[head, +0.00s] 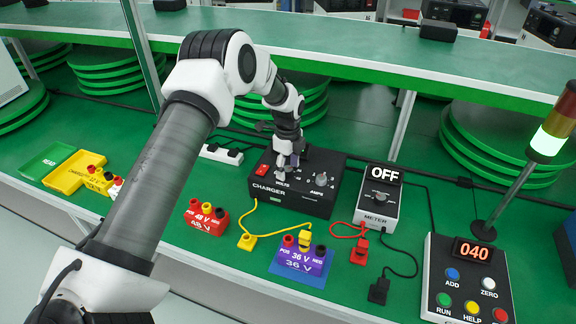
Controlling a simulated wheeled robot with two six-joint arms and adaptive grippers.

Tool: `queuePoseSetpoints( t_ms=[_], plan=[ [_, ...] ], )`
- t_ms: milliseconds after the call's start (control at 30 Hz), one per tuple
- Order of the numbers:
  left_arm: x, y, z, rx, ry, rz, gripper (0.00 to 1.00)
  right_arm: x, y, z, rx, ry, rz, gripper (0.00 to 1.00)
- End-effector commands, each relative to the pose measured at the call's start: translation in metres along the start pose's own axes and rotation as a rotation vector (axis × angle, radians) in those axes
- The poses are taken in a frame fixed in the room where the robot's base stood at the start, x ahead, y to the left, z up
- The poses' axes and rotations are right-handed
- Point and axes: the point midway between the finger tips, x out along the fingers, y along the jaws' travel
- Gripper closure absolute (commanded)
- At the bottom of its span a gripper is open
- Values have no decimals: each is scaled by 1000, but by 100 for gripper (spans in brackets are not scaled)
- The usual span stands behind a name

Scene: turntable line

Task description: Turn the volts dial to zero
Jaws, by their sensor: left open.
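The black charger box (262,194) stands on the green table in the middle of the picture. Its volts dial (281,163) sits above the VOLTS label, mostly hidden by my left gripper. My left gripper (287,163) points down right over the volts dial, its fingers open; I cannot tell whether they touch the dial. The dial's pointer setting cannot be read. The amps dial (321,179) is in plain view to the right on the same panel. My right gripper is not in view.
A red 48 V block (207,217) and a purple 36 V block (302,261) stand in front. A meter (379,199) reading OFF is to the right, and a button box (467,277) showing 040. Yellow, red and black leads lie between. A yellow tray (66,180) is at left.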

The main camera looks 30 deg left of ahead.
Motion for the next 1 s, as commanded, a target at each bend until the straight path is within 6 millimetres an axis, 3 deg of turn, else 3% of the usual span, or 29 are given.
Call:
queuePoseSetpoints(
  t_ms=[33,200,667,1000],
  plan=[
    [0,0,0,0,0,0,42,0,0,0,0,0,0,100],
    [0,0,0,0,0,0,99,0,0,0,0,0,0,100],
    [-1,0,0,-53,0,1,99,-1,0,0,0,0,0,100],
    [-1,0,0,-275,0,0,99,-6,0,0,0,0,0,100]
  ],
)
